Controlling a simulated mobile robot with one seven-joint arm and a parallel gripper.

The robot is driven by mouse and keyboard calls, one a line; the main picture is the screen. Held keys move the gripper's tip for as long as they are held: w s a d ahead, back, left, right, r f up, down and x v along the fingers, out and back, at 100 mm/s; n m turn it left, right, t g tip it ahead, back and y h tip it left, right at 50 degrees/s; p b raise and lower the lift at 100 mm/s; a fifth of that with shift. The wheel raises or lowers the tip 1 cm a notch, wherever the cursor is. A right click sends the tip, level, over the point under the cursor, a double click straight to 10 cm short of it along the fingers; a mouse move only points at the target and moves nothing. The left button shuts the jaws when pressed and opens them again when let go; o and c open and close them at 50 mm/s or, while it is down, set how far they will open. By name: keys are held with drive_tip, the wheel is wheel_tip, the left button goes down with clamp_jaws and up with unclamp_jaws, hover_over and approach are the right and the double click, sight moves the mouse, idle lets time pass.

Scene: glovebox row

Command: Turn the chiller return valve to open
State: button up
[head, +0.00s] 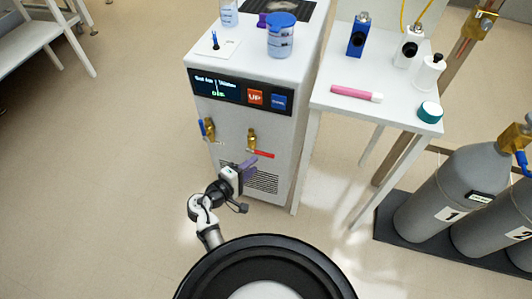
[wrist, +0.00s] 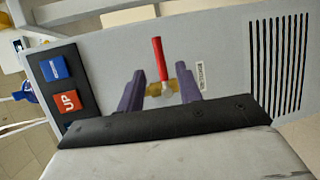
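The chiller (head: 235,120) is a white cabinet with a display on its front. The return valve is a brass body (head: 252,136) with a red lever (head: 262,154) that lies roughly level, pointing right in the head view. In the wrist view the red lever (wrist: 159,60) points up the picture from the brass body (wrist: 181,83), beside a small label (wrist: 199,76) that seems to read RETURN. My gripper (wrist: 158,88) is open, its purple fingers apart on either side of the brass body and lever base in that view. In the head view my gripper (head: 247,165) is just below the valve; contact is unclear.
A second brass valve with a blue lever (head: 203,128) is at the left. UP (head: 255,97) and blue (head: 279,101) buttons sit above. A blue-lidded jar (head: 281,40) stands on top. A side table (head: 325,98) and gas cylinders (head: 450,190) are at the right.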

sight(266, 155)
drive_tip(key=x, duration=0.8)
drive_tip(key=shift+w+p, duration=0.15)
drive_tip(key=shift+p, duration=0.25)
clamp_jaws()
